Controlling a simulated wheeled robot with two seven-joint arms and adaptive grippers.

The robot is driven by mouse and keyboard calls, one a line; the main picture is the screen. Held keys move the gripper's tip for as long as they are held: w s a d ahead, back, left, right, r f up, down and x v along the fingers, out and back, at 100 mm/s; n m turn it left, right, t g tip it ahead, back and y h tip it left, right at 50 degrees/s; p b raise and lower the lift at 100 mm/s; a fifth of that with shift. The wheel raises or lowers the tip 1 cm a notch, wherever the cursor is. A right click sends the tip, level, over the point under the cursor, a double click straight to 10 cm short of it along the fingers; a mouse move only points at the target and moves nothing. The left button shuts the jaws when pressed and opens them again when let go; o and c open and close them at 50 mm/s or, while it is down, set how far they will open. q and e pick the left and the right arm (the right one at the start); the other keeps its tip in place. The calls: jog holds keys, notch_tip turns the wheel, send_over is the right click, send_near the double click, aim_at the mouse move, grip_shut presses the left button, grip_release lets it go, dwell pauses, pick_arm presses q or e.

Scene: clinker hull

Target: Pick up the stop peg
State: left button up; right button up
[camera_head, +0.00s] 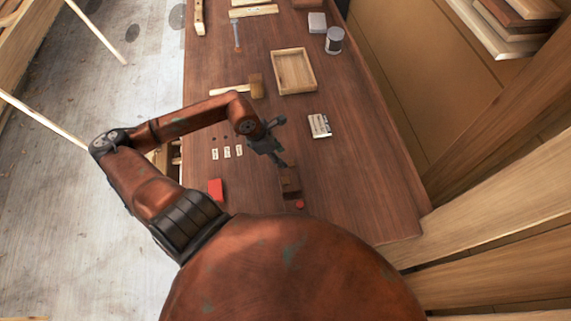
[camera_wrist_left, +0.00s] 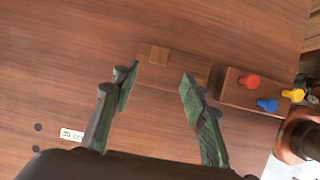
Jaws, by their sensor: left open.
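A brown wooden block (camera_head: 290,183) lies on the bench just past my left gripper (camera_head: 280,160). In the left wrist view it shows as a long low brown strip (camera_wrist_left: 188,72) with a small lighter square piece (camera_wrist_left: 160,55) at its left end. A wooden rack (camera_wrist_left: 234,97) beside it holds a red peg (camera_wrist_left: 249,81), a blue peg (camera_wrist_left: 267,104) and a yellow peg (camera_wrist_left: 293,95). I cannot tell which piece is the stop peg. The left gripper's fingers (camera_wrist_left: 158,92) are apart and empty, with the strip beyond their tips. My right gripper is not seen.
A red block (camera_head: 216,188) lies left on the bench. Small labels (camera_head: 227,152) sit by dark holes. The right side of the bench (camera_head: 370,180) is clear.

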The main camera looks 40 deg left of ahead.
aim_at(290, 163)
pick_arm(q)
jog(key=shift+w+d+f, duration=0.2)
jog(key=shift+f, duration=0.25)
jog(key=shift+w+d+f, duration=0.1)
jog(key=shift+w+f, duration=0.1)
jog(key=shift+f, duration=0.1)
jog(key=p+x, duration=0.1)
jog(key=x, duration=0.3)
jog(key=shift+w+f+p, duration=0.25)
jog(key=shift+p, duration=0.1)
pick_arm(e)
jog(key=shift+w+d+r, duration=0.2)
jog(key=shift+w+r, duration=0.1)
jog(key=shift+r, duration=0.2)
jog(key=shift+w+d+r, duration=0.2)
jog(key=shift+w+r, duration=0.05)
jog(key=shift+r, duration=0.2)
pick_arm(q)
jog(key=shift+c, duration=0.5)
jog(key=c, duration=0.5)
jog(key=shift+c, duration=1.3)
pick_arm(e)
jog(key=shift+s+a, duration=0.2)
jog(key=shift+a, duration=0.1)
